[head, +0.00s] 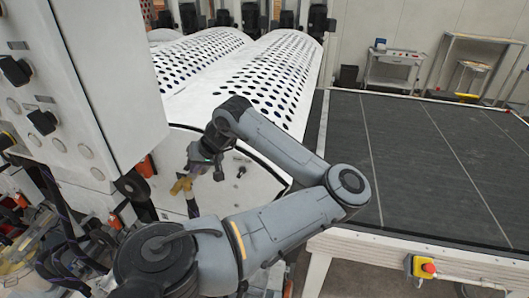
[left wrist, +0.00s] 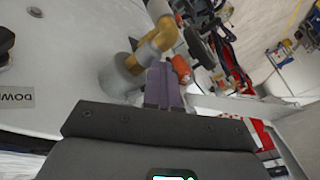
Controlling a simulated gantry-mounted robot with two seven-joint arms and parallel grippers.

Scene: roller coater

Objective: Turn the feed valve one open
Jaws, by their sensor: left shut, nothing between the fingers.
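A brass-yellow valve (head: 181,186) sits low on the white machine front, left of centre in the head view. In the left wrist view the brass valve (left wrist: 154,44) joins a grey round fitting on a white panel. My left gripper (head: 194,163) reaches back from the elbow and is just above the valve. In the left wrist view its purple fingers (left wrist: 163,80) are together and empty, close beside the valve body. I cannot tell whether they touch it. An orange part (left wrist: 181,68) shows right by the fingertips. My right gripper is not in view.
A grey control cabinet (head: 105,70) with black knobs stands at the left, close to the valve. White perforated rollers (head: 240,70) lie behind. A dark flat table (head: 430,150) fills the right, with a red emergency button (head: 428,267). Cables and hoses crowd the lower left.

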